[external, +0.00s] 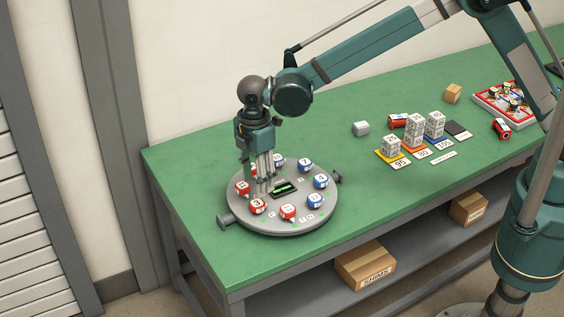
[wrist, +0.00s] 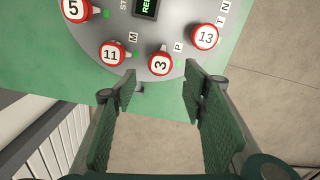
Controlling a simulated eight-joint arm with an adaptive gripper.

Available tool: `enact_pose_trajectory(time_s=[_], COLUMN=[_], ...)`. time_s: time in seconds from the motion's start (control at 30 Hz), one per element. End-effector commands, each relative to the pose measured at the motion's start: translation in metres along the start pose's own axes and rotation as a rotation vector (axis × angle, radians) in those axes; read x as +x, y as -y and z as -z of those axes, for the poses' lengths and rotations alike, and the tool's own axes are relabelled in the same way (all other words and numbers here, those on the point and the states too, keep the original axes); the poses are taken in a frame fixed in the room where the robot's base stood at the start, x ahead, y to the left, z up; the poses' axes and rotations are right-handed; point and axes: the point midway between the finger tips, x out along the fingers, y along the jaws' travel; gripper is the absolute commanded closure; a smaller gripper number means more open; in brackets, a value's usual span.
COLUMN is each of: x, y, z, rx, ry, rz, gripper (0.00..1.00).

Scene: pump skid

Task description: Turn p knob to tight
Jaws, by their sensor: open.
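A round grey dial plate (external: 275,226) stands on the green table with red and blue numbered knobs around a small lit display (external: 284,188). In the wrist view, the red-rimmed knob 3 (wrist: 161,63) sits between the M label (wrist: 133,37) and the P label (wrist: 178,47). Red knob 11 (wrist: 111,54) is left of it and red knob 13 (wrist: 205,37) right. I cannot tell which knob the P label belongs to. My gripper (wrist: 161,82) is open and empty, pointing down over the plate's left part, its fingertips flanking knob 3 in the wrist view. Contact is unclear.
White numbered blocks (external: 414,130) stand on coloured cards to the right, with red cylinders and a red-rimmed tray (external: 505,105) beyond. The table's front-left area is clear. Cardboard boxes (external: 364,264) sit on the shelf below.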

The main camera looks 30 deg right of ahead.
Motion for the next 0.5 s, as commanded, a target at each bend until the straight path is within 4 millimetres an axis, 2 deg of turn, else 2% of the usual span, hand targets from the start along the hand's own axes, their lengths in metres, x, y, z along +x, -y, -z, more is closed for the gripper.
enact_pose_trajectory(time_s=[0.5], x=[0.0047], y=[0.0006], z=[0.0009], rx=[-0.002], ry=[0.001], rz=[0.001], gripper=[0.57])
